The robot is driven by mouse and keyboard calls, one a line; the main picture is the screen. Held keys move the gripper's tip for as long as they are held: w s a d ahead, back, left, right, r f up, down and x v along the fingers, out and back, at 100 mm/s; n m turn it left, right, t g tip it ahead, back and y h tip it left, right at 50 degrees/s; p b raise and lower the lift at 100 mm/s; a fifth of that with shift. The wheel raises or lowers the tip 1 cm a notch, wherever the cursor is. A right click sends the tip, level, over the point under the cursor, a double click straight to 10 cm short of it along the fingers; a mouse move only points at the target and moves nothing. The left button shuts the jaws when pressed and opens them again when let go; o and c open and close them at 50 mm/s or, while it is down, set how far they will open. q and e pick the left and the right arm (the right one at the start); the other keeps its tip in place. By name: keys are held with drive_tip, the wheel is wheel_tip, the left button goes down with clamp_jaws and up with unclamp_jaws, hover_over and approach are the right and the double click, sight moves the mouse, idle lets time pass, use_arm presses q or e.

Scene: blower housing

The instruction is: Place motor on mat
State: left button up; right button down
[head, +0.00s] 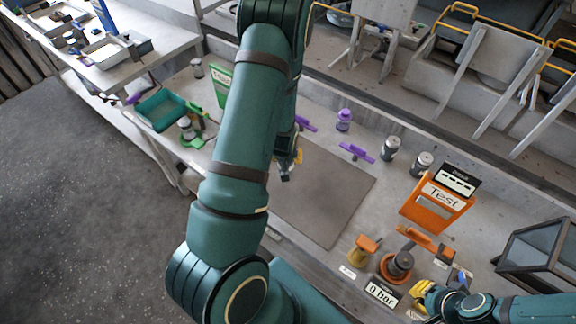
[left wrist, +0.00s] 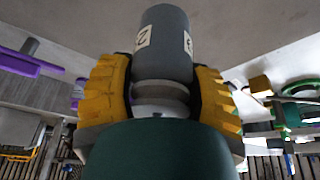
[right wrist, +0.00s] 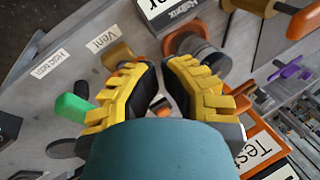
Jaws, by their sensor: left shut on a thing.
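The motor (left wrist: 165,45) is a dark grey cylinder with white number labels and a lighter collar. My left gripper (left wrist: 165,92) is shut on it, with yellow fingers on both sides of the collar. In the head view my left arm hides most of this gripper (head: 288,165) and the motor; the visible part is over the left side of the mat. The mat (head: 325,195) is a bare grey-brown sheet on the bench, partly hidden by my arm.
An orange Test stand (head: 437,206), an orange-based fixture (head: 397,264) and a 0 bar sign (head: 382,293) are right of the mat. Purple clamps (head: 357,152) and grey cylinders (head: 390,148) stand behind it. A green tray (head: 160,110) is at the left.

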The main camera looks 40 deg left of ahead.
use_arm(q)
drive_tip(key=shift+f, duration=2.2)
drive_tip(key=shift+f, duration=0.1)
drive_tip(key=o, duration=1.3)
